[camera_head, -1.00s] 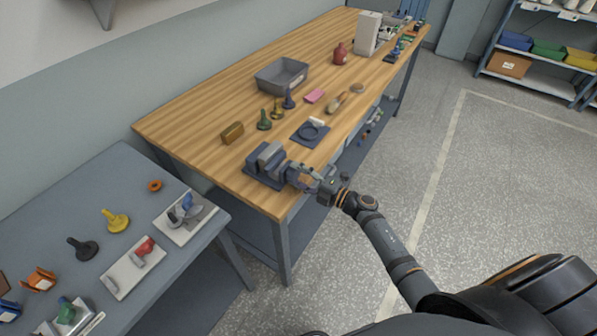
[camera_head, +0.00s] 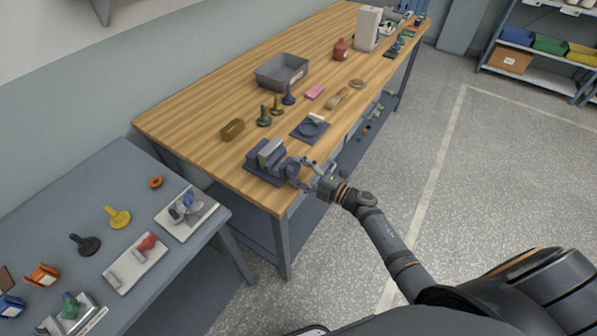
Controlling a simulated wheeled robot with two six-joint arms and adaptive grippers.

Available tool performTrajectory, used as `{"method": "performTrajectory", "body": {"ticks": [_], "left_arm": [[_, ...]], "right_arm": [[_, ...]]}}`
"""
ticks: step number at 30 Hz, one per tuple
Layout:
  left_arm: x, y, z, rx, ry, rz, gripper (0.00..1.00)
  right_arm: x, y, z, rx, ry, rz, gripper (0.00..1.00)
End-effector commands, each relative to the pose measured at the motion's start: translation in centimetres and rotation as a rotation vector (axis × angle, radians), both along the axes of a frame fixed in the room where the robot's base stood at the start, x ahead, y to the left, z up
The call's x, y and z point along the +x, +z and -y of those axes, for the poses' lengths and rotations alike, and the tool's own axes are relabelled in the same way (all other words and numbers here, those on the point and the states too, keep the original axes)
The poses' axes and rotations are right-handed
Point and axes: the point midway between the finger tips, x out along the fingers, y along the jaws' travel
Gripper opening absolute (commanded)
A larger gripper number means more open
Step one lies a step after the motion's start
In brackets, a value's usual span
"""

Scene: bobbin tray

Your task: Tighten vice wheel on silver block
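The blue-grey vice (camera_head: 262,172) stands at the near end of the wooden workbench. A silver block (camera_head: 269,150) sits between its jaws; whether both jaws touch it is too small to tell. The dark vice wheel (camera_head: 291,171) is on the vice's right side, facing my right gripper. My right gripper (camera_head: 307,173) is at the wheel with its fingers spread and nothing seen between them. A fingertip may still touch the wheel's rim; I cannot tell. My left gripper is not in view.
A lower grey table (camera_head: 60,205) holds more parts at left. Floor at right is clear.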

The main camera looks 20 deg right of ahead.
Motion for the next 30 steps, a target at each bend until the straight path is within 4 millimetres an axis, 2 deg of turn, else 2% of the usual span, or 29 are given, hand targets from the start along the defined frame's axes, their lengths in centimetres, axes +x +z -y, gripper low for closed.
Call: {"method": "performTrajectory", "body": {"ticks": [9, 11, 21, 24, 30], "left_arm": [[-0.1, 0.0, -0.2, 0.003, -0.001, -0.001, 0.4], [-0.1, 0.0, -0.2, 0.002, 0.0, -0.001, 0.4], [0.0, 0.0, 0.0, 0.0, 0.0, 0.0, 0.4], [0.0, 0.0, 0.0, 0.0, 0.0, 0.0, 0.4], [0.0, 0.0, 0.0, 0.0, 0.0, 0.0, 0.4]], "right_arm": [[-0.5, -0.1, 0.4, -0.002, 0.0, -0.001, 0.77], [-1.2, -0.2, 0.9, -0.003, 0.0, -0.003, 0.77], [-7.4, -0.1, 5.7, -0.003, 0.002, -0.004, 0.77], [-8.6, -0.2, 6.7, -0.004, 0.002, -0.003, 0.77], [-9.5, 0.0, 7.4, -0.001, 0.0, 0.0, 0.77]]}}
